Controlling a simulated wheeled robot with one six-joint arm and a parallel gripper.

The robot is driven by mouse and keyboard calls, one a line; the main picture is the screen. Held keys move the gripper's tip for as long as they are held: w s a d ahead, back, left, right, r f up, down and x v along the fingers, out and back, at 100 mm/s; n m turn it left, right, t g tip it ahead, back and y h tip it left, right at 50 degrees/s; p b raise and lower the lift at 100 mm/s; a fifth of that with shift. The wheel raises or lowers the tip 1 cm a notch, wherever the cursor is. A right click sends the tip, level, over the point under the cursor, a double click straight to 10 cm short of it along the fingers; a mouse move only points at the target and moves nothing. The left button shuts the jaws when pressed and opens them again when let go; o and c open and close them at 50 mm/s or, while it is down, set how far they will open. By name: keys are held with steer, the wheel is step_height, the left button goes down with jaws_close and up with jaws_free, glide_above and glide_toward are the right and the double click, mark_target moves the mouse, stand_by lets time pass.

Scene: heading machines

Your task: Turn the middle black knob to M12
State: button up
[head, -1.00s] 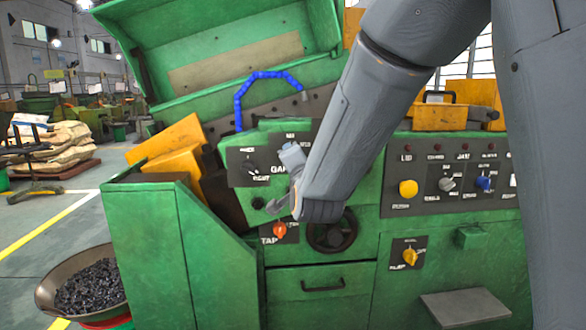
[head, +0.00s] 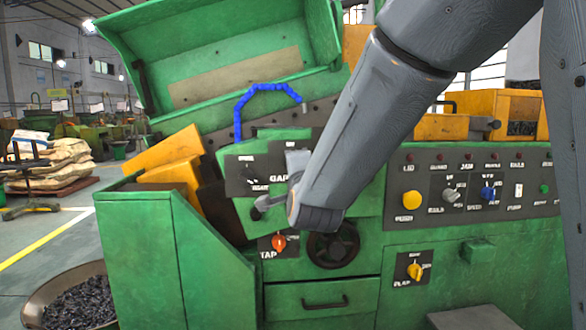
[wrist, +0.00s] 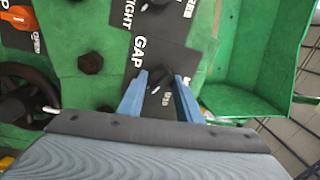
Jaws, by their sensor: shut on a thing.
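The middle black knob (wrist: 159,77) sits on the dark panel lettered GAP (wrist: 137,53) in the wrist view. My gripper (wrist: 161,77) has its two blue-grey fingers closed on either side of it. A short white mark shows near the knob, but the small size lettering is too blurred to read surely. In the head view my gripper (head: 297,160) reaches the GAP panel (head: 279,179) and hides the knob. Another black knob (head: 247,171) is on the panel to its left.
An orange TAP knob (head: 279,242) and a dark handwheel (head: 333,245) lie just below my gripper. A control panel (head: 470,183) with yellow, grey and blue knobs is to the right.

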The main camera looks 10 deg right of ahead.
steer(key=o, duration=1)
steer(key=shift+o, duration=0.2)
steer(key=shift+s, duration=0.1)
steer(key=s, duration=0.7)
steer(key=shift+s+d+f, duration=0.15)
steer(key=shift+s+f, duration=0.1)
steer(key=shift+s, duration=0.05)
steer(key=shift+f, duration=0.1)
